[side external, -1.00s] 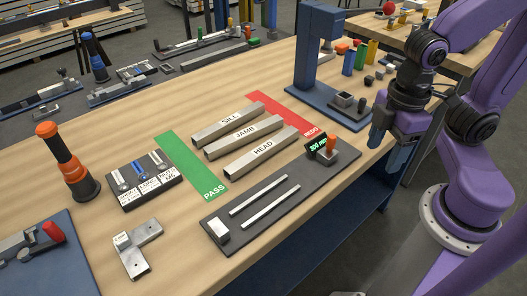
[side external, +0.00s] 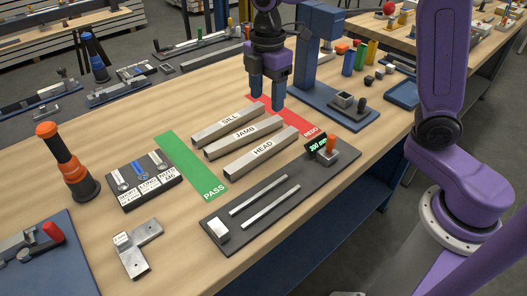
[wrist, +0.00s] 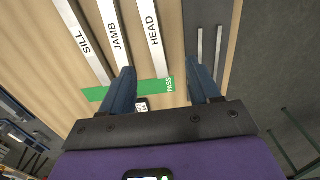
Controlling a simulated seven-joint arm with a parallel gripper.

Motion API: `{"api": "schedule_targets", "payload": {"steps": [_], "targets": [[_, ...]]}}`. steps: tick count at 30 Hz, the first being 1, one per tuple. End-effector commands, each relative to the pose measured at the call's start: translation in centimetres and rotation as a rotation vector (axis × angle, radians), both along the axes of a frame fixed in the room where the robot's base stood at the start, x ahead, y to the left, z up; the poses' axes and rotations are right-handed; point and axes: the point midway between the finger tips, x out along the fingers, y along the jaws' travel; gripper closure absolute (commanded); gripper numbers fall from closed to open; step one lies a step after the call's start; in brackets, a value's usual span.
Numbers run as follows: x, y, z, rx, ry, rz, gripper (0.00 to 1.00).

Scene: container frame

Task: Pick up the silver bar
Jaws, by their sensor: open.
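Three silver bars lie side by side on the wooden bench: the bar labelled SILL (side external: 211,134), the bar labelled JAMB (side external: 224,146) and the bar labelled HEAD (side external: 242,163). In the wrist view, SILL (wrist: 75,30), JAMB (wrist: 112,22) and HEAD (wrist: 157,54) run side by side. My gripper (side external: 266,104) is open and empty, with its blue fingers pointing down near the far ends of the bars, by the red strip. In the wrist view, the fingers of my gripper (wrist: 163,76) are wide apart. It touches no bar.
A dark gauge board with two rails (side external: 216,252) lies in front of HEAD. The green PASS strip (side external: 186,163) is left, the red REDO strip (side external: 292,117) right. A blue column (side external: 317,50) stands close right of my gripper. An orange-and-black post (side external: 66,160) stands left.

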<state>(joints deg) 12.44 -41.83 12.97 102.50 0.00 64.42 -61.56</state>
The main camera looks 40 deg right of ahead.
Motion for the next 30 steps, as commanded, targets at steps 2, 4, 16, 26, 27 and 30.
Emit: {"api": "schedule_targets", "payload": {"steps": [2, 4, 16, 26, 27, 30], "targets": [[0.9, 0.0, 0.0, -0.001, 0.001, 0.015, 0.38], [1.3, -0.1, -0.1, -0.001, 0.002, 0.024, 0.38], [1.3, -0.2, -6.1, -0.004, 0.008, 0.028, 0.38], [1.4, -0.2, -11.4, -0.003, 0.005, 0.027, 0.38], [1.4, -0.2, -11.7, -0.002, 0.005, 0.027, 0.38], [1.4, -0.2, -12.2, -0.001, 0.002, 0.027, 0.38]]}}
